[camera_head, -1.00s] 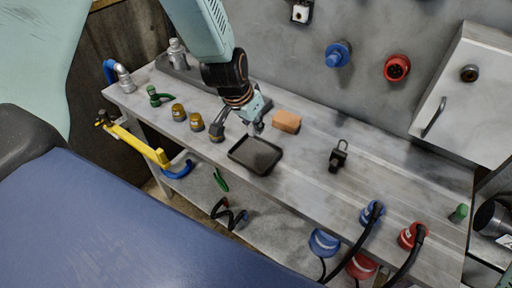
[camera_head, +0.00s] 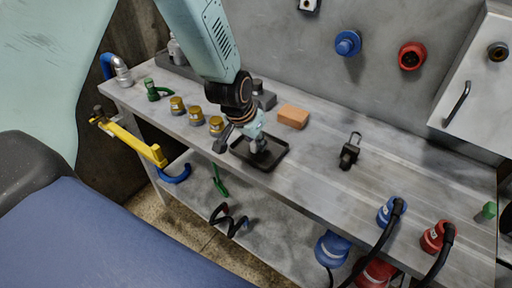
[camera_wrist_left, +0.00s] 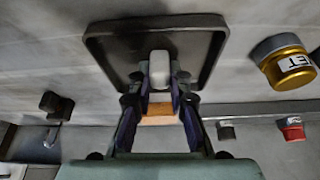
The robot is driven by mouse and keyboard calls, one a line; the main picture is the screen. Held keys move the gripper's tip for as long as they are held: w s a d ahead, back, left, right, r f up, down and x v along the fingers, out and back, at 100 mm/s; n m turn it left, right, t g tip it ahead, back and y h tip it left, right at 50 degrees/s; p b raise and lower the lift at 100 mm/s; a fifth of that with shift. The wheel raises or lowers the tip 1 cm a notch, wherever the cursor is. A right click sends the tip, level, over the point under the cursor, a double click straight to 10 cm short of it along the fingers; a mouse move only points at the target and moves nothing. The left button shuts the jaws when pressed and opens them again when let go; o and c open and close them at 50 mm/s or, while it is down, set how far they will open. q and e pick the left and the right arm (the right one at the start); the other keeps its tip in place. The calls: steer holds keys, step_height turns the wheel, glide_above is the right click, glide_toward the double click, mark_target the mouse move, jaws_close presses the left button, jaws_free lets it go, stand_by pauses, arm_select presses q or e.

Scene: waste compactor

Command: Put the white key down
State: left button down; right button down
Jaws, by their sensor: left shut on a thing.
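My left gripper (camera_head: 258,146) is low over the black tray (camera_head: 268,167) on the grey metal bench. In the left wrist view its two fingers (camera_wrist_left: 160,88) are shut on the white key (camera_wrist_left: 159,66), which shows as a pale, rounded piece between them. The key lies in front of the tray (camera_wrist_left: 212,45) in that view; I cannot tell whether it touches the tray's floor. The key is mostly hidden by the gripper in the head view. My right gripper is not in view.
An orange block (camera_head: 293,116) lies just behind the tray. Several yellow-capped items (camera_head: 196,116) stand to its left. A black padlock-like item (camera_head: 350,152) stands to the right, with blue (camera_head: 390,211) and red (camera_head: 436,237) plugs beyond. The bench between tray and padlock is clear.

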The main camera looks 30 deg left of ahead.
arm_select(q)
steer(key=shift+f, duration=0.3)
steer(key=shift+w+d+r, duration=0.1)
steer(key=shift+d+r, duration=0.05)
steer(key=shift+d, duration=0.1)
steer(key=shift+a, duration=0.1)
steer(key=c, duration=1.7)
jaws_free()
steer(key=shift+a+f, duration=0.1)
steer(key=shift+f, duration=0.15)
steer(key=o, duration=0.4)
steer(key=shift+o, duration=0.2)
steer(key=shift+r, duration=0.1)
